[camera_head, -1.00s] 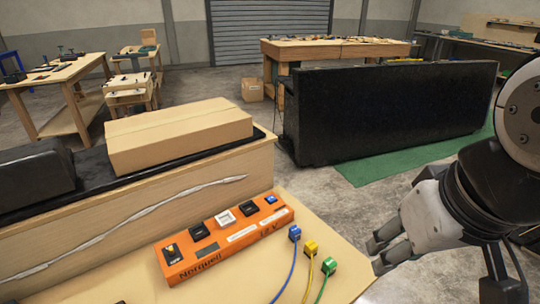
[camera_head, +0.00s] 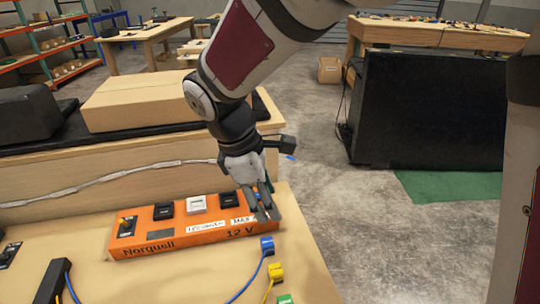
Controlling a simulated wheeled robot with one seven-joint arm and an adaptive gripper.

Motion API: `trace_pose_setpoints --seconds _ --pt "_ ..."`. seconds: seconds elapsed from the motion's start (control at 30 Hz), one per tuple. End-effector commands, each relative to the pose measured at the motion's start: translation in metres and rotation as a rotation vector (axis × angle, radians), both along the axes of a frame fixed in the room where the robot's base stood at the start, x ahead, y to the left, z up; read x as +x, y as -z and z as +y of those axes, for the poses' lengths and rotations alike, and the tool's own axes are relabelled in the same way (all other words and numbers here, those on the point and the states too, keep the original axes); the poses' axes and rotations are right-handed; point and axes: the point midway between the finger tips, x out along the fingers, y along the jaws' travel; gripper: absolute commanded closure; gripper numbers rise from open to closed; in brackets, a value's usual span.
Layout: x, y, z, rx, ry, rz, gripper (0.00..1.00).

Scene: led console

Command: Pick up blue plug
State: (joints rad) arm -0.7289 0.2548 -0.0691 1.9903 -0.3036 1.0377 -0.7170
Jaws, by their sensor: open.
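The blue plug (camera_head: 267,244) stands on the wooden table just right of the orange console's front corner, with a blue cable running from it toward the bottom edge. My gripper (camera_head: 266,217) is open and empty, pointing down over the right end of the orange console (camera_head: 160,243), a little behind and above the blue plug. I cannot tell whether its fingers touch the console. The yellow plug (camera_head: 276,272) stands in front of the blue one, and the green plug (camera_head: 285,299) is cut by the bottom edge. My gripper hides the console's right end, where a blue switch showed earlier.
A cardboard box (camera_head: 140,100) lies on the raised bench behind the console. A grey cable (camera_head: 100,181) runs along the bench's front. A black connector block (camera_head: 57,282) with cables stands at lower left. The table right of the plugs is clear.

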Motion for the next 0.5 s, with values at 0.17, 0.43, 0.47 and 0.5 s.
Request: trace_pose_setpoints --seconds 0.17,0.43,0.47,0.5 --pt "0.007 0.044 0.04 -0.084 -0.196 0.053 0.52" --pt "0.009 0.073 0.047 -0.116 -0.269 0.073 0.52" --pt "0.01 0.077 0.045 -0.115 -0.269 0.072 0.52" --pt "0.01 0.084 0.042 -0.116 -0.268 0.073 0.52"
